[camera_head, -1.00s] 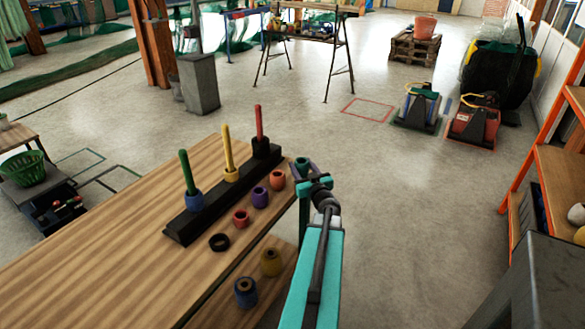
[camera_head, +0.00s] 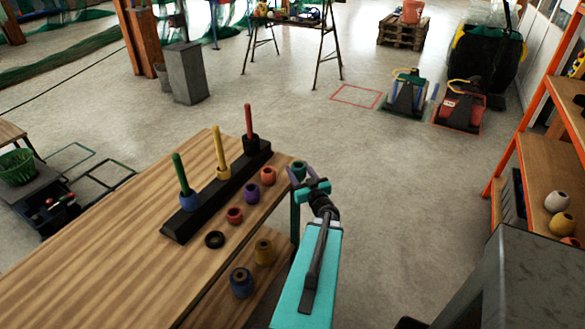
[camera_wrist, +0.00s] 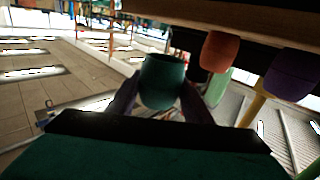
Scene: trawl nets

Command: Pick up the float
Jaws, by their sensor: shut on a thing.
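My gripper (camera_head: 304,184) is shut on a dark green float (camera_head: 298,170) at the far right corner of the wooden table (camera_head: 110,255). In the wrist view the float (camera_wrist: 162,82) sits between the two purple fingers. I cannot tell whether it still touches the tabletop. An orange-red float (camera_head: 267,175) and a purple float (camera_head: 253,193) stand to its left. A red float (camera_head: 235,215) and a black ring (camera_head: 214,239) lie farther along the row.
A black rack (camera_head: 228,186) with green, yellow and red pegs stands left of the row; blue, yellow and dark red floats sit at the pegs' bases. Yellow (camera_head: 263,250) and blue (camera_head: 241,282) floats are on a lower shelf. Orange shelving (camera_head: 540,150) stands right. The floor between is clear.

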